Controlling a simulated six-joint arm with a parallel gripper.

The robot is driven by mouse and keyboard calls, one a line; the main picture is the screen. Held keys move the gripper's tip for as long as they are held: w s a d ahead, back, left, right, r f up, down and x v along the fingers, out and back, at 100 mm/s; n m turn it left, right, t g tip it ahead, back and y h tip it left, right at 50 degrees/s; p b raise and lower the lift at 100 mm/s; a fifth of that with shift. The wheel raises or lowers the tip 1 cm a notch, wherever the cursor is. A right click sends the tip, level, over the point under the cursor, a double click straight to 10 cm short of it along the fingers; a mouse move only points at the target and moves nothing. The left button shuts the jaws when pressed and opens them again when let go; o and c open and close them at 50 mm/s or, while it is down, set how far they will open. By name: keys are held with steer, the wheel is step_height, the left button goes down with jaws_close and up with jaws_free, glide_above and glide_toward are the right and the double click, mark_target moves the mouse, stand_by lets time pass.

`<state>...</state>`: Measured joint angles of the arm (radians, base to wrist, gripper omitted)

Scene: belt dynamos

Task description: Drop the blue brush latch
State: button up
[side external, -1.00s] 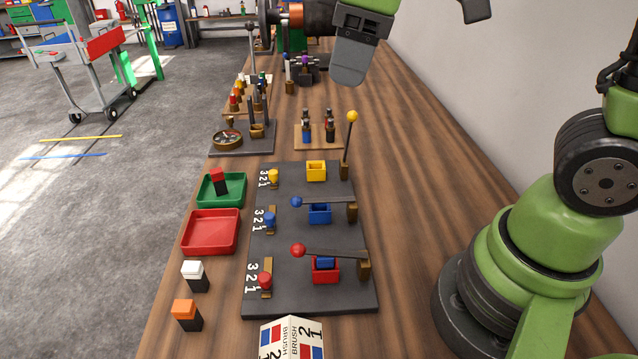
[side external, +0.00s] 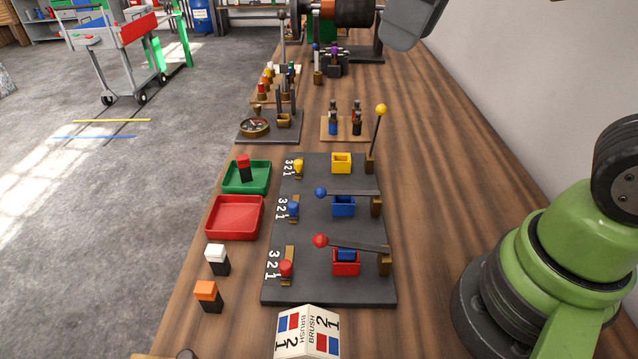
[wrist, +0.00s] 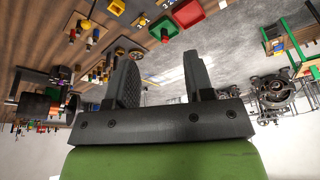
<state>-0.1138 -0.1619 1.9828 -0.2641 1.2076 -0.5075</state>
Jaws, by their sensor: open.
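The blue brush latch (side external: 345,193) is a dark lever with a blue knob. It lies about level over the blue holder (side external: 343,208), hinged on a brass post at right. The yellow-knobbed latch (side external: 377,132) stands upright beside the open yellow holder (side external: 341,163). The red-knobbed latch (side external: 350,244) lies across the red holder (side external: 346,267), which has a blue block in it. My gripper (wrist: 160,82) is open and empty in the wrist view, away from the latches. Only a grey part of it shows at the top of the side view.
A green tray (side external: 266,181) holding a red-topped block and an empty red tray (side external: 238,233) lie left of the dark board (side external: 325,290). White-topped (side external: 217,260) and orange-topped (side external: 208,296) blocks stand nearby. A folded brush card (side external: 306,338) stands in front.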

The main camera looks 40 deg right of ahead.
steer(key=w+a+f+n+g+h, duration=0.2)
steer(key=w+a+f+n+g, duration=0.15)
steer(key=w+f+n, duration=0.5)
steer(key=n+g+h, duration=0.3)
steer(key=n, duration=0.2)
glide_toward(318, 188)
steer(key=x, duration=0.9)
steer(key=shift+s+f, duration=0.15)
steer(key=shift+c, duration=0.2)
jaws_close()
